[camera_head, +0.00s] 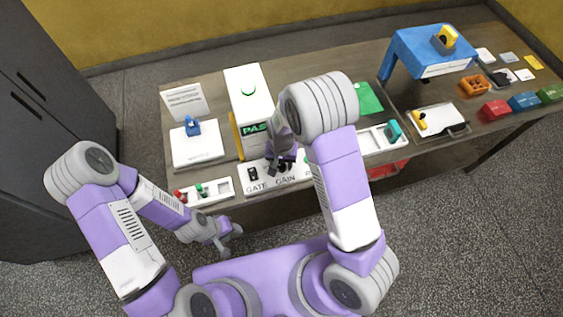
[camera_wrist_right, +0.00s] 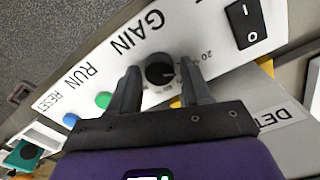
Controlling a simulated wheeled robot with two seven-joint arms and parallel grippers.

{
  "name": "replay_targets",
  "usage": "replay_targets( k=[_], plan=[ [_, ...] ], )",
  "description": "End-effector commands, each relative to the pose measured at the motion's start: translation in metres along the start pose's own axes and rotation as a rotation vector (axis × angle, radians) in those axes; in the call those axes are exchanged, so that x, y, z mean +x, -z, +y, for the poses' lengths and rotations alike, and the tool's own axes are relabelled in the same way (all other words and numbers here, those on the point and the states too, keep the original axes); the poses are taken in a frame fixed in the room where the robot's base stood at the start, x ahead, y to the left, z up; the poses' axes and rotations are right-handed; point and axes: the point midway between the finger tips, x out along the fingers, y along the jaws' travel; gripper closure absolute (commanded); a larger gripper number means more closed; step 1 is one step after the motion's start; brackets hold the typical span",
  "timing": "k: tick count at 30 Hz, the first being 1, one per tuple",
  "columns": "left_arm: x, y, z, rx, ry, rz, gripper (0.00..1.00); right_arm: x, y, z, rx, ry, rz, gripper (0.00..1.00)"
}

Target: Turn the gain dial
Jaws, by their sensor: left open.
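The gain dial is a round black knob (camera_wrist_right: 160,69) with a light pointer mark, on the white panel (camera_wrist_right: 115,68) beside the word GAIN. In the right wrist view it shows between the fingertips of my right gripper (camera_wrist_right: 160,76). The fingers stand apart on either side, with narrow gaps to the knob. In the head view my right gripper (camera_head: 282,165) is over the GAIN label, and the arm partly hides the panel. My left gripper (camera_head: 231,238) is open and empty, low in front of the table.
A black rocker switch (camera_wrist_right: 246,22) is on the same panel, with green and blue buttons at the RUN and RESET labels. A white machine (camera_head: 247,90) with a green display stands behind. A tray (camera_head: 207,193) with red and green parts is to the left.

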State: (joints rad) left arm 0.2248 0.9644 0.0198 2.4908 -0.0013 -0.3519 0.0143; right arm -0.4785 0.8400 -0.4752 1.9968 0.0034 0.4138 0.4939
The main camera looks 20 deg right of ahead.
Motion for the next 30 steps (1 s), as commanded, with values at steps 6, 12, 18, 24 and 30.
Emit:
replay_targets(
  k=[6, 12, 18, 24, 30],
  plan=[
    [0.0000, 0.0001, 0.0000, 0.000, 0.000, 0.000, 0.57, -0.0003, 0.0000, 0.0000, 0.000, 0.000, 0.000, 0.86],
    [-0.0002, 0.0001, 0.0001, 0.000, 0.000, 0.000, 0.57, -0.0004, -0.0002, 0.0000, 0.005, 0.000, -0.001, 0.96],
    [-0.0008, 0.0001, 0.0003, 0.000, 0.000, 0.000, 0.57, -0.0006, -0.0003, 0.0000, 0.056, -0.001, -0.001, 0.96],
    [-0.0027, 0.0000, 0.0010, 0.000, 0.000, 0.000, 0.57, -0.0009, -0.0003, 0.0000, 0.181, -0.001, -0.001, 0.96],
    [-0.0062, -0.0002, 0.0024, 0.000, 0.000, 0.000, 0.57, -0.0013, -0.0003, -0.0002, 0.342, -0.001, 0.000, 0.96]
  ],
)
